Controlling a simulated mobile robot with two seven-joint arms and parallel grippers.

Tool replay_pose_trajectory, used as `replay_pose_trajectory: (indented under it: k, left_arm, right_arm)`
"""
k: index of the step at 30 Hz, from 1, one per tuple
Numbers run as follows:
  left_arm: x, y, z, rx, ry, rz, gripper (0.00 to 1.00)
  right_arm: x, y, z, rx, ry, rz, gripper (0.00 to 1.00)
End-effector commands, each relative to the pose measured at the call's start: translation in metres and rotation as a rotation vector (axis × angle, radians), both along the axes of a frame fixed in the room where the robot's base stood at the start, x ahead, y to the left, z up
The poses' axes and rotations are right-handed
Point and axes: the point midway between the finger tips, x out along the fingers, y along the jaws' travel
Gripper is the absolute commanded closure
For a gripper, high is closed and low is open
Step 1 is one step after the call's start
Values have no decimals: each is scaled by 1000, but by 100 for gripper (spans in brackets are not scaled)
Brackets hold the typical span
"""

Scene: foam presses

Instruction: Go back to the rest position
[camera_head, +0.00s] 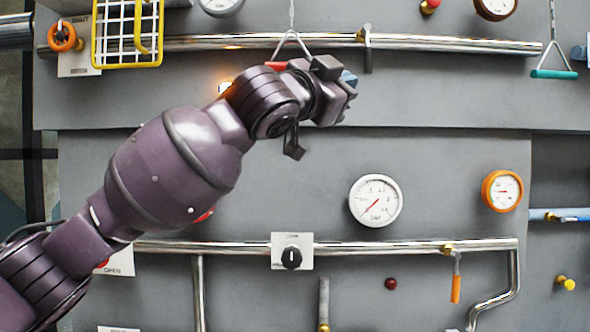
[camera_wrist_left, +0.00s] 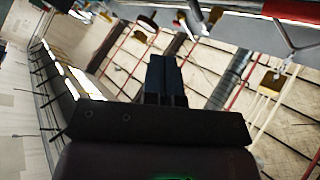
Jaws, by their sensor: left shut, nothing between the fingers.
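My left arm comes in from the lower left in the head view. Its gripper (camera_head: 347,88) is up in front of the grey panel, just below the upper chrome pipe. In the left wrist view its two dark fingers (camera_wrist_left: 167,75) are together with nothing between them. The gripper overlaps a red triangular pull handle (camera_head: 277,66) in the picture; I cannot tell whether they touch. My right gripper is not in view.
An upper chrome pipe (camera_head: 460,44) and a lower chrome pipe (camera_head: 390,246) cross the panel. A yellow wire basket (camera_head: 97,40) hangs at upper left. A white gauge (camera_head: 376,201), a black knob (camera_head: 291,258) and a teal pull handle (camera_head: 554,74) are nearby.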

Motion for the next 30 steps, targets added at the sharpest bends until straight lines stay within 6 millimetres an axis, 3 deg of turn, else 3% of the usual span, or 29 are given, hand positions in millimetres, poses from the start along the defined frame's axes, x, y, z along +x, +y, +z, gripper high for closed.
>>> replay_pose_trajectory:
  k: [1,6,15,23,30]
  left_arm:
    - [9,5,-19,-12,7,-2,100]
    - [30,25,-74,-53,11,-2,100]
    - [55,71,-177,-133,48,45,100]
    - [63,119,-272,-199,116,127,100]
    - [55,166,-366,-252,210,227,100]
  right_arm:
    - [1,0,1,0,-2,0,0]
    - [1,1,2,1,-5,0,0]
    - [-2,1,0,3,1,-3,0]
    - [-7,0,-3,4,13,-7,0]
    - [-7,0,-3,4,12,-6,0]
